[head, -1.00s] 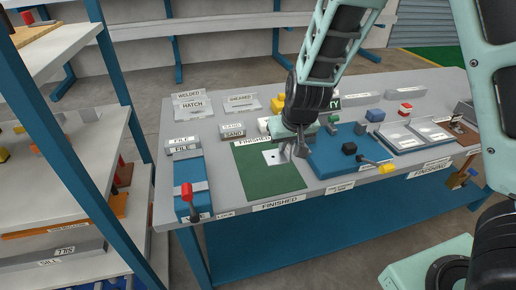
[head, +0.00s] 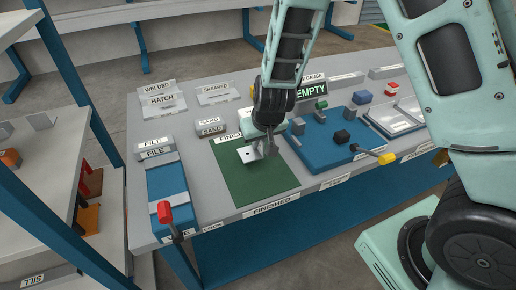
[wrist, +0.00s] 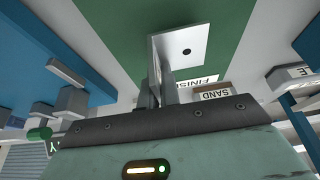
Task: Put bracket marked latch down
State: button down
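A light grey metal bracket with a dark hole (head: 248,154) is at the far part of the green mat labelled FINISHED (head: 262,190) in the head view. In the wrist view the bracket (wrist: 190,35) shows a flat face with a hole and an upright flange between my fingers. My gripper (head: 268,150) is shut on that flange, and its fingers also show in the wrist view (wrist: 155,95). I cannot tell whether the bracket touches the mat. No latch mark is readable on it.
A blue fixture with a red handle (head: 166,212) stands left of the mat. A blue fixture with a black block and yellow handle (head: 345,140) stands close on the right. SAND blocks (head: 212,130) lie behind. The mat's front part is bare.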

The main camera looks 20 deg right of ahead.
jog(key=shift+f, duration=1.1)
jog(key=shift+f, duration=0.1)
jog(key=c, duration=1.6)
grip_release()
jog(key=p+v, duration=0.3)
jog(key=v, duration=0.9)
jog(key=s+a+r+n+g+y, duration=0.25)
jog(key=s+a+r, duration=0.25)
jog(key=s+a, duration=0.4)
jog(key=s+r+n, duration=0.1)
jog(key=s, duration=0.3)
jog(key=s+r+n+g+h, duration=0.1)
jog(key=s+n, duration=0.1)
jog(key=s, duration=0.3)
jog(key=s+d+r+n+g+h, duration=0.1)
jog(key=s+r+n, duration=0.1)
jog(key=s, duration=0.3)
